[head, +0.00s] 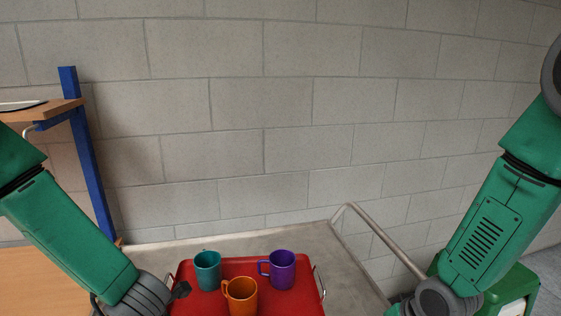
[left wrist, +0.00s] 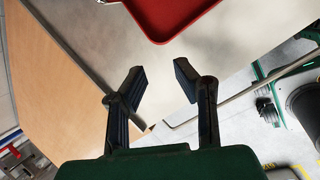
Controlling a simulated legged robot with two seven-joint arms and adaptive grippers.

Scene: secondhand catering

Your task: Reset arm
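My left gripper (left wrist: 160,80) is open and empty in the left wrist view, its two dark fingers apart above the grey trolley top. In the head view my left arm comes down at the left, and a dark fingertip (head: 180,290) shows beside the red tray (head: 183,274). The tray's edge also shows in the left wrist view (left wrist: 172,33), beyond the fingers. My right arm comes down at the right of the head view; its gripper is below the frame.
A teal mug (head: 208,270), an orange mug (head: 240,296) and a purple mug (head: 282,270) stand on the tray. The grey trolley (head: 300,237) has a metal rail (head: 385,240). A blue-post wooden shelf (head: 90,165) stands left. A block wall is behind.

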